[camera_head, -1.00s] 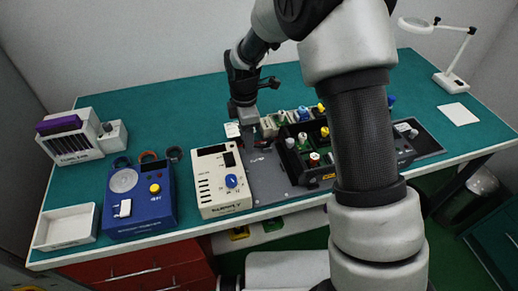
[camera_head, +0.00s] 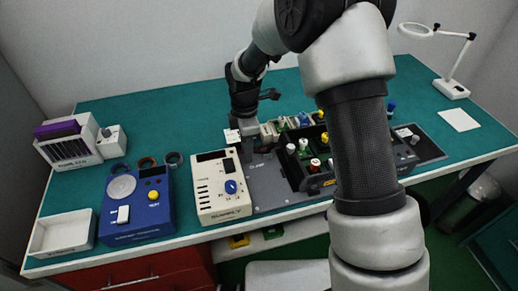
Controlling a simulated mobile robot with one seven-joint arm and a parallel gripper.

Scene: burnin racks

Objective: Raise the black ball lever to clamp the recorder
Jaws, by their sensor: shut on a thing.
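My gripper (camera_head: 250,142) points down at the back left of the grey fixture plate (camera_head: 268,190), near its printed label. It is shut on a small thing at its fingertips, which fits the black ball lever. The lever is hidden behind the fingers, so its angle cannot be told. A small white block (camera_head: 232,136) stands just left of the fingers. I cannot tell which piece is the recorder.
A cream supply box (camera_head: 222,205) stands left of the plate, with a blue tester (camera_head: 137,215) beyond it. A black tray (camera_head: 318,182) with coloured knobs lies to the right, partly behind my arm. Bare green mat lies behind the gripper.

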